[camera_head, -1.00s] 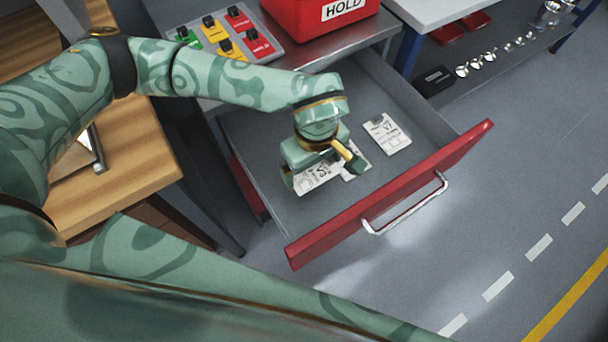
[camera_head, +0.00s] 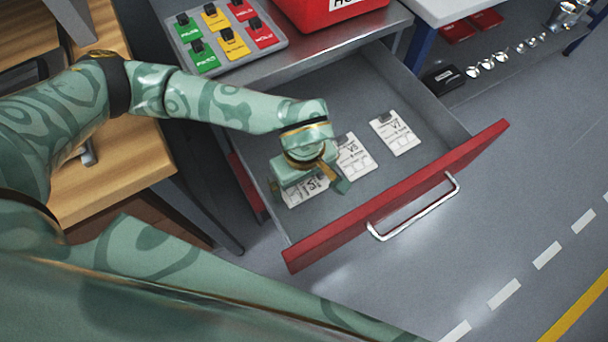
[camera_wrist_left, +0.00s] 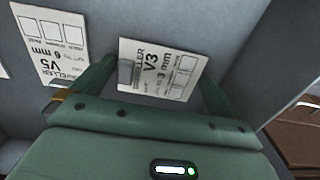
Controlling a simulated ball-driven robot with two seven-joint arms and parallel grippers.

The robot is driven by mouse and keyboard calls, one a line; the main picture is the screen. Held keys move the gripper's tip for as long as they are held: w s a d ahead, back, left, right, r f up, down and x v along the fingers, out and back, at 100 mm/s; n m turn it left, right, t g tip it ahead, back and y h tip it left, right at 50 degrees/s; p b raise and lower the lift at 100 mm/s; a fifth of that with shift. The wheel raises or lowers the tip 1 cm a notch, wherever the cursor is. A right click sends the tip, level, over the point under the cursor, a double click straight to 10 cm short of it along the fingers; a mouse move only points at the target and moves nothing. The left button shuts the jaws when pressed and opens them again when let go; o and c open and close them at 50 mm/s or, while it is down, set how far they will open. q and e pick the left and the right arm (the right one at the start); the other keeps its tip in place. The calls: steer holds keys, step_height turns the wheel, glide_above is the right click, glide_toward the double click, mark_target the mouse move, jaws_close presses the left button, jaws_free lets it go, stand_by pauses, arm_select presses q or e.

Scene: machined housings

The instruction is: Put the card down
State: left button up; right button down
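The white V3 card (camera_head: 305,190) lies in the open drawer, partly hidden under my left gripper (camera_head: 309,184). In the left wrist view the V3 card (camera_wrist_left: 160,70) appears flat, with a grey tab, between my two spread fingers. The fingers seem to stand just off its ends; contact is hard to judge. The V5 card (camera_head: 354,160) and the V7 card (camera_head: 395,133) lie beside it in a row. The V5 card also shows in the left wrist view (camera_wrist_left: 50,40). My right gripper is out of view.
The drawer's red front (camera_head: 400,200) with its metal handle stands pulled out. Above are a grey panel with coloured tags (camera_head: 228,35) and a red HOLD box (camera_head: 322,10). A wooden table (camera_head: 125,170) is at left. The drawer's back is clear.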

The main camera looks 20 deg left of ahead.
mark_target(304, 185)
arm_select(q)
step_height(304, 185, up, 12)
steer(key=p, duration=0.5)
steer(key=shift+r, duration=0.15)
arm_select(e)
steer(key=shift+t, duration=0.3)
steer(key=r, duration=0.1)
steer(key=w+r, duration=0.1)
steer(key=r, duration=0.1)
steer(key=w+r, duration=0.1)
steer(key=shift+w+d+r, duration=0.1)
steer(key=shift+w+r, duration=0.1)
